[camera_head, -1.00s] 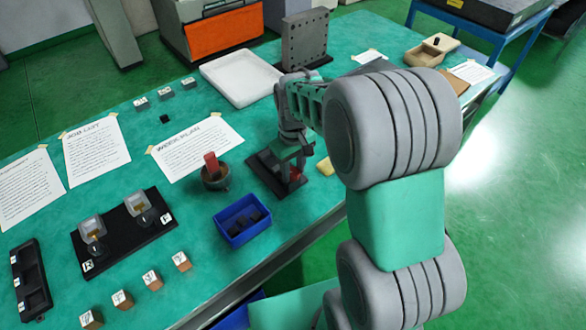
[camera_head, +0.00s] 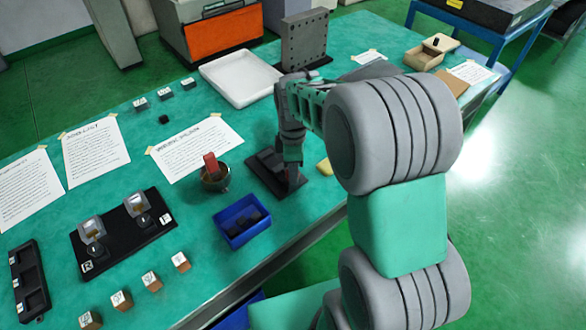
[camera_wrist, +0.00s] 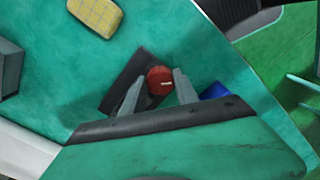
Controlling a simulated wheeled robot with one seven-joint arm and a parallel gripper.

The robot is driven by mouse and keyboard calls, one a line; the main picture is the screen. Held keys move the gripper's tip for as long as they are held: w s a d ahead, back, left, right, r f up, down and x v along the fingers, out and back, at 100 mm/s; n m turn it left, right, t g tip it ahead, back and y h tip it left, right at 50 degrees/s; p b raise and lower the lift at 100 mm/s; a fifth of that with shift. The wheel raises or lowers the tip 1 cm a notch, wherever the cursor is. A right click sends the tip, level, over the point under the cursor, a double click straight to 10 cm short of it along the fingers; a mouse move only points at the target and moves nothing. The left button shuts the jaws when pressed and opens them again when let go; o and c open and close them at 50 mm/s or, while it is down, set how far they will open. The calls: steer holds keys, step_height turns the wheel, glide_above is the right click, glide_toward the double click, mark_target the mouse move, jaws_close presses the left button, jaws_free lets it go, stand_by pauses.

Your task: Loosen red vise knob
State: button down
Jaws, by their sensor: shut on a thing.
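The red vise knob (camera_wrist: 160,79) shows in the wrist view as a round red cap with a pale mark. My gripper (camera_head: 292,173) points down over the near right end of the dark vise (camera_head: 266,178) on the green bench. In the wrist view its two grey fingers stand on either side of the knob, shut on it. The vise also shows there as a dark block (camera_wrist: 122,82) behind the fingers. In the head view my gripper hides the knob.
A yellow block (camera_head: 325,166) lies right of the vise. A blue bin (camera_head: 229,238) stands in front. A bowl (camera_head: 214,182) with a red-handled thing stands left. A white tray (camera_head: 229,91) and a perforated plate (camera_head: 305,40) stand behind.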

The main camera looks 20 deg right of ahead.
steer(key=n, duration=0.4)
steer(key=shift+n, duration=0.3)
steer(key=n, duration=0.4)
steer(key=shift+w+n, duration=0.1)
steer(key=shift+n, duration=0.2)
steer(key=c, duration=0.9)
jaws_free()
steer(key=shift+r, duration=0.1)
step_height(320, 180, up, 8)
steer(key=shift+f+b, duration=0.15)
steer(key=shift+b, duration=0.3)
